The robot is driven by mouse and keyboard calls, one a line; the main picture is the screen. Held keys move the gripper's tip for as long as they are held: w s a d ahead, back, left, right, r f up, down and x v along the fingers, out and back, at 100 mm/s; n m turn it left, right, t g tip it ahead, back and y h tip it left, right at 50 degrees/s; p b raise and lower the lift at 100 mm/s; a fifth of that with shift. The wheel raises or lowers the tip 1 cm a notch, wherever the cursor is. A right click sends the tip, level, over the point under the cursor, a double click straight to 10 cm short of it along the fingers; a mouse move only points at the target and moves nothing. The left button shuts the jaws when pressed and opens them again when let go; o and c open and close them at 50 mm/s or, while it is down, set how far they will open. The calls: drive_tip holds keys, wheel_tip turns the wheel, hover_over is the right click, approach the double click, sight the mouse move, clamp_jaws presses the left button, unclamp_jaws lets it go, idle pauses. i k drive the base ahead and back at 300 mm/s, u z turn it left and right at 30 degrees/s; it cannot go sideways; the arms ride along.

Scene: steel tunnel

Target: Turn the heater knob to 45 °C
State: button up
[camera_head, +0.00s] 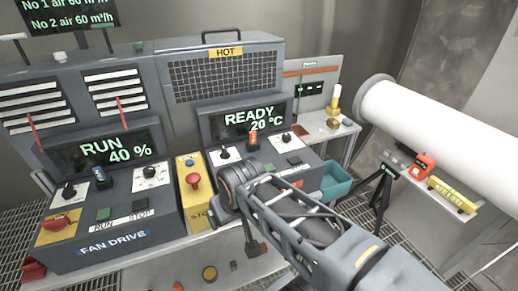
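The heater unit (228,75) is a grey box with a mesh front and a yellow HOT label. Its display (247,120) reads READY 20 °C. Below the display are a black knob on a white dial (223,154), an orange-red knob (253,138) and another black knob on a white dial (286,138). The pictures do not tell which of them sets temperature. My arm crosses the lower part of this panel.
The fan drive panel (113,238) on the left reads RUN 40 %. A yellow box with a red stop button (193,181) stands between the panels. A teal bin (337,182) is right of the heater panel. A thick white pipe (435,125) fills the right.

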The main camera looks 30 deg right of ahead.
sight(287, 138)
drive_tip(key=z, duration=0.05)
drive_tip(key=k, duration=0.55)
drive_tip(key=z, duration=0.8)
drive_tip(key=i, duration=1)
drive_tip(key=z, duration=0.15)
